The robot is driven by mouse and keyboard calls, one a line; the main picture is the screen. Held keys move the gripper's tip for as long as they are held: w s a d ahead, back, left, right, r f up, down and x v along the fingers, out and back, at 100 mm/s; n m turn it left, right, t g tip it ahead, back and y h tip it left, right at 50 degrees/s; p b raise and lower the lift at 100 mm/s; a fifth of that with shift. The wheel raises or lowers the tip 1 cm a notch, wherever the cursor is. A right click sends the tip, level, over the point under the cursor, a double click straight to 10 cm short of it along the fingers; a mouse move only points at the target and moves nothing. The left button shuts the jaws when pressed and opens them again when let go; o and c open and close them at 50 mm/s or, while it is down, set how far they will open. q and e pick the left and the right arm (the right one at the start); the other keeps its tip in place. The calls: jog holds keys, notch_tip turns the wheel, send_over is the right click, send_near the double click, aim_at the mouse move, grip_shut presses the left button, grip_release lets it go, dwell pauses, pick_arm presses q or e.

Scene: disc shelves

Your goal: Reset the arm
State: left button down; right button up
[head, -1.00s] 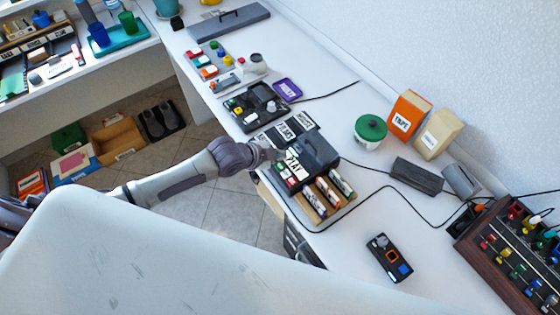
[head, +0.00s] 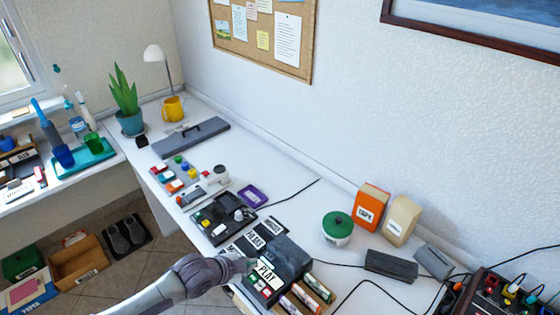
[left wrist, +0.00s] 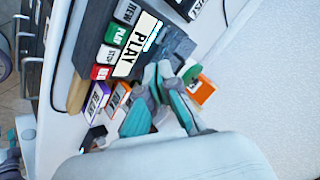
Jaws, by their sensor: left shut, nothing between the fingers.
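My left arm comes in from the lower left in the head view. Its gripper (head: 246,264) is at the black player with the white PLAY label (head: 268,274), partly hidden by the wrist. In the left wrist view the gripper's grey and teal fingers (left wrist: 160,78) are shut with nothing held. They are beside the PLAY label (left wrist: 138,46); I cannot tell whether they touch the player. My right gripper is not in view.
Labelled cassettes (head: 300,297) stand at the player's front. A black tray (head: 222,216), green-lidded jar (head: 337,228), orange box (head: 370,207) and mixer (head: 500,297) share the desk. Cables cross the right side.

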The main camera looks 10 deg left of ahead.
pick_arm(q)
jog(key=s+d+r+n+g, duration=0.15)
jog(key=s+d+n, duration=0.3)
jog(key=s, duration=0.65)
jog(key=s+a+r+n+g+y, duration=0.1)
jog(key=s+a+r+n+y, duration=0.1)
jog(key=s+a+n, duration=0.4)
jog(key=s+a+r+n+g+y, duration=0.2)
jog(key=s+a+n+y, duration=0.15)
jog(key=s, duration=0.45)
notch_tip(320, 180, down, 27)
jog(key=b, duration=0.3)
jog(key=s+a+f+m+g+b, duration=0.1)
jog(key=s+a+f+g, duration=0.1)
jog(key=s+f, duration=1.5)
notch_tip(320, 180, down, 3)
jog(key=shift+s+a+r+h+b, duration=0.1)
jog(key=shift+s+a+h+b, duration=0.3)
jog(key=shift+a, duration=0.25)
